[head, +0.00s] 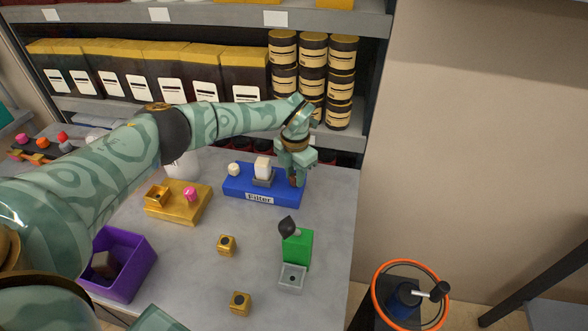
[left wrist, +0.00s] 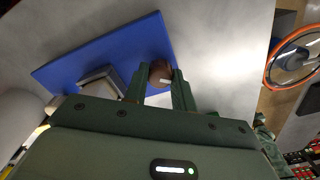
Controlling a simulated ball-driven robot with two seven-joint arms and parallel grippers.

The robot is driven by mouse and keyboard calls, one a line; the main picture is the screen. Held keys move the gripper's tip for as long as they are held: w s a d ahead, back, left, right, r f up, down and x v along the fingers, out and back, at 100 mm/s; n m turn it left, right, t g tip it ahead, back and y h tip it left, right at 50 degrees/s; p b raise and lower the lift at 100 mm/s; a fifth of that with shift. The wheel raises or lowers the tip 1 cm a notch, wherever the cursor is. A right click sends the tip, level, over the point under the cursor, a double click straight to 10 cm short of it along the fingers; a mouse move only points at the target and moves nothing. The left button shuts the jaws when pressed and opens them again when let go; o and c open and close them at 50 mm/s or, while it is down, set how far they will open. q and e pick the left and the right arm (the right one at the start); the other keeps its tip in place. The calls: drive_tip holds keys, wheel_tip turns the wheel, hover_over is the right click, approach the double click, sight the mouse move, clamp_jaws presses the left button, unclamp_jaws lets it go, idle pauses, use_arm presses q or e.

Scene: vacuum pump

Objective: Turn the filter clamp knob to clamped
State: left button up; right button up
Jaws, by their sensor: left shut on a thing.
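The blue filter base (head: 235,188), labelled "Filter", lies on the grey table. On it are a white block in a grey holder (head: 262,172) and a small cream round piece (head: 233,169). The filter clamp knob, brown with a pale mark, sits near the base's right end and shows in the left wrist view (left wrist: 161,75). My left gripper (head: 296,178) reaches down at that end and is shut on the knob, one finger on each side. In the head view the gripper mostly hides the knob. My right gripper is out of view.
A yellow block (head: 178,210) with a pink knob stands left of the base. A green block with a dark knob (head: 298,248) stands in front. A purple bin (head: 125,262) is at the left. Two small gold cubes lie mid-table. Shelves with cans (head: 313,80) rise behind.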

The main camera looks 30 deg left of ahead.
use_arm(q)
drive_tip(key=n+p, duration=0.2)
drive_tip(key=n, duration=0.1)
drive_tip(key=shift+r+n, duration=0.2)
drive_tip(key=shift+n, duration=0.1)
drive_tip(key=shift+f+n+p, duration=0.1)
drive_tip(key=shift+n+p, duration=0.55)
drive_tip(key=shift+n, duration=0.85)
drive_tip(key=o, duration=1)
wheel_tip(320, 180, up, 16)
drive_tip(key=p, duration=0.3)
